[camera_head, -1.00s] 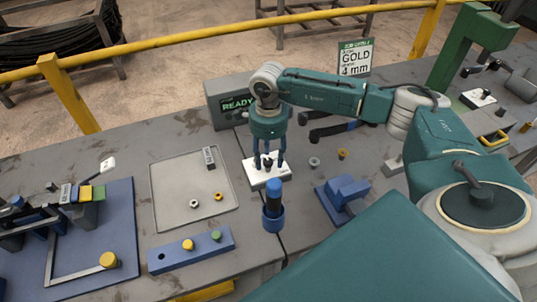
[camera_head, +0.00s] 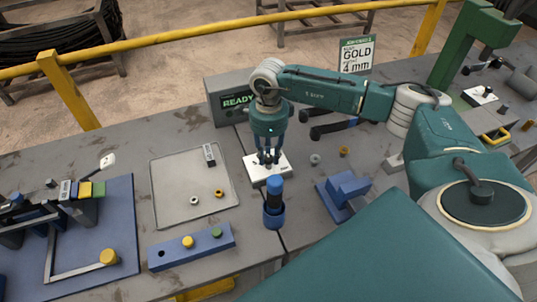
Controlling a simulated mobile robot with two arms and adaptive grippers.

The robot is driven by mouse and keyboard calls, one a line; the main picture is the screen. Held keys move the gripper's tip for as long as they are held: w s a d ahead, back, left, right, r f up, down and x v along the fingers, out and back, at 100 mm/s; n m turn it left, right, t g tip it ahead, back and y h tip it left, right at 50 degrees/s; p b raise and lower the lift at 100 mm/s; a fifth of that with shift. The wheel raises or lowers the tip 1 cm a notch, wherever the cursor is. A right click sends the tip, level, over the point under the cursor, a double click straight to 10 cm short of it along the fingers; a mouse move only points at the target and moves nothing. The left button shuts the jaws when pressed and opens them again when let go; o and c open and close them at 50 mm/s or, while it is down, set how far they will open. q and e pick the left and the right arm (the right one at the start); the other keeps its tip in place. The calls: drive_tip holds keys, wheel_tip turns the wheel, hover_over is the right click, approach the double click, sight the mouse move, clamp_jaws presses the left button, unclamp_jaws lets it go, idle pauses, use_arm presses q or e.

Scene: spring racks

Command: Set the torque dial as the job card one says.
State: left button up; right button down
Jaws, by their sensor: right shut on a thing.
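The job card (camera_head: 358,55) stands upright at the back of the bench and reads "GOLD" and "4 mm"; its smaller print is hard to read. The torque dial appears to be on the white plate (camera_head: 252,171), where my right gripper (camera_head: 270,160) points down with its fingers shut on a small dark knob. The fingers hide most of that knob, so its setting cannot be read. My left gripper is not in view.
A grey box with a "READY" display (camera_head: 238,101) stands behind the gripper. A blue-handled tool (camera_head: 274,196) stands upright in a holder just in front. A tray (camera_head: 165,215) with small rings lies left, a blue block (camera_head: 345,186) right.

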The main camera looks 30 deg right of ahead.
sight(270, 158)
drive_tip(key=m+b, duration=0.3)
drive_tip(key=m, duration=0.2)
drive_tip(key=shift+d+f, duration=0.1)
drive_tip(key=shift+f, duration=0.05)
drive_tip(key=shift+m+b, duration=0.9)
drive_tip(key=shift+m, duration=1.2)
drive_tip(key=c, duration=1.4)
unclamp_jaws()
drive_tip(key=shift+s, duration=0.15)
drive_tip(key=shift+r, duration=0.35)
wheel_tip(270, 158, up, 12)
drive_tip(key=shift+f, duration=0.2)
